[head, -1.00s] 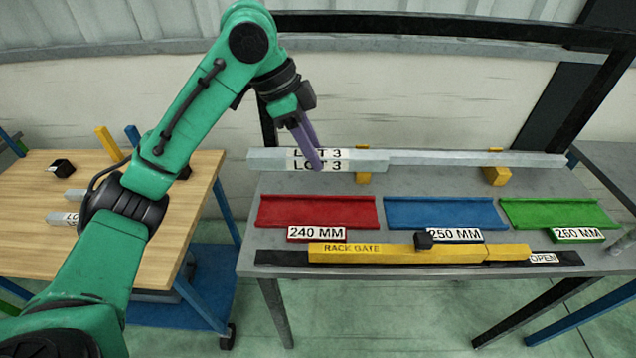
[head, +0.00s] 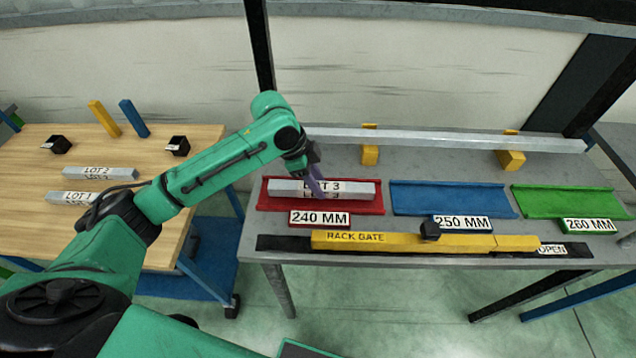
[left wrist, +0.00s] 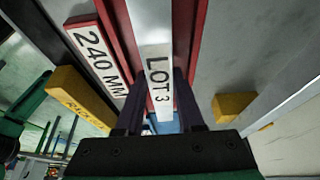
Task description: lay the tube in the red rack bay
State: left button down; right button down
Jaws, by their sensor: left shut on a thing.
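The grey tube labelled LOT 3 (head: 350,190) is at the red rack bay (head: 376,207), lengthwise over its channel, above the 240 MM label. My left gripper (head: 316,192) is shut on the tube near its middle. In the left wrist view the dark fingers (left wrist: 160,105) stand on both sides of the tube (left wrist: 157,60), and red bay walls (left wrist: 122,50) show along both sides of it. I cannot tell whether the tube touches the bay floor. My right gripper is not in view.
The blue bay (head: 450,200) and green bay (head: 570,203) are empty. A yellow rack gate (head: 380,241) lies in front, beside an OPEN label. A long grey bar (head: 450,140) spans behind on yellow blocks. Tubes LOT 1 (head: 75,198) and LOT 2 (head: 100,173) lie on the wooden table (head: 200,150).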

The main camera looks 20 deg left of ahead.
pick_arm(q)
jog(key=shift+f, duration=0.4)
jog(key=c, duration=0.5)
grip_release()
jog(key=shift+f, duration=0.1)
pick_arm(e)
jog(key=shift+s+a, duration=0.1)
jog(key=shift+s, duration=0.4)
pick_arm(q)
jog(key=b+v, duration=0.1)
jog(key=v, duration=1.1)
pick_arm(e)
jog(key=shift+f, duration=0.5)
